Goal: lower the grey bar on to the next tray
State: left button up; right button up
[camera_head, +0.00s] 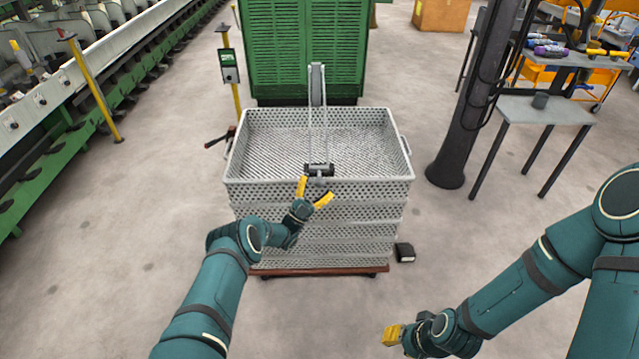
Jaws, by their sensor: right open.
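A stack of grey perforated trays (318,190) stands in the middle of the camera_head view. A grey upright post (317,85) rises at the back of the top tray. Two thin grey rods run from it towards me, over the tray's inside, to a short dark grey bar (319,169) near the tray's front rim. I cannot tell whether the bar touches the tray. My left gripper (317,187) is open, its yellow fingers spread just in front of and below the bar; contact is unclear. My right gripper (391,335) is low at the front, away from the stack.
The stack sits on a reddish-brown wheeled base (320,271). A small black box (405,252) lies beside it. A dark column (470,100) and grey side table (545,110) stand right. A green cabinet (300,45) stands behind.

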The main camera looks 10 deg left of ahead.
pick_arm(q)
jog(key=shift+s+d+r, duration=0.1)
jog(key=shift+d+r, duration=0.15)
jog(key=shift+r, duration=0.1)
jog(key=v, duration=1.2)
jog(key=w+d+n+g+y, duration=0.25)
jog(key=w+n+y, duration=0.25)
jog(key=n+y, duration=0.4)
jog(key=s+d+f+n+g+y, duration=0.2)
jog(key=s+d+f+n+g, duration=0.15)
jog(key=s+g, duration=0.2)
jog(key=s+d+r+n+g, duration=0.1)
jog(key=s+g, duration=0.3)
jog(key=s, duration=0.6)
jog(key=s+d+r+n+g, duration=0.1)
jog(key=s+d+g, duration=0.3)
jog(key=s, duration=0.6)
jog(key=s+d+r+n+g, duration=0.1)
jog(key=s+g, duration=0.3)
jog(key=s, duration=0.6)
jog(key=shift+d+r, duration=0.7)
jog(key=shift+d, duration=0.1)
